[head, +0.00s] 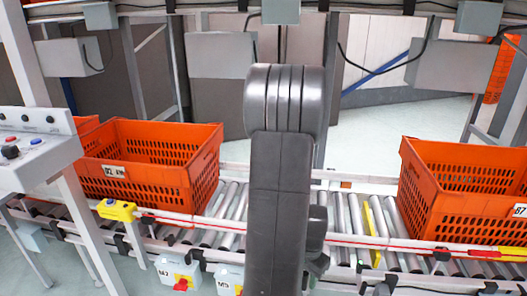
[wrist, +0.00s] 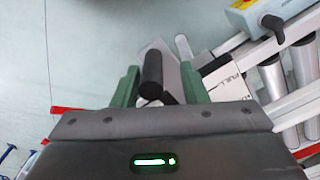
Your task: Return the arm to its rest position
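My arm stands upright in the middle of the head view, and its dark grey links cover the scene behind them. My gripper (wrist: 158,70) shows in the wrist view as two green fingers set well apart. A black cylinder and a grey plate show between the fingers; I cannot tell whether they touch the fingers or lie beyond them. I see no tote or loose item in the gripper. In the head view the gripper is mostly hidden by my arm.
A roller conveyor (head: 235,205) crosses behind my arm. One orange tote (head: 205,165) stands on it at left, another (head: 430,215) at right. A control box (head: 35,150) with buttons is at far left. The wrist view shows pale floor (wrist: 90,40) at left and conveyor rollers (wrist: 272,78) at right.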

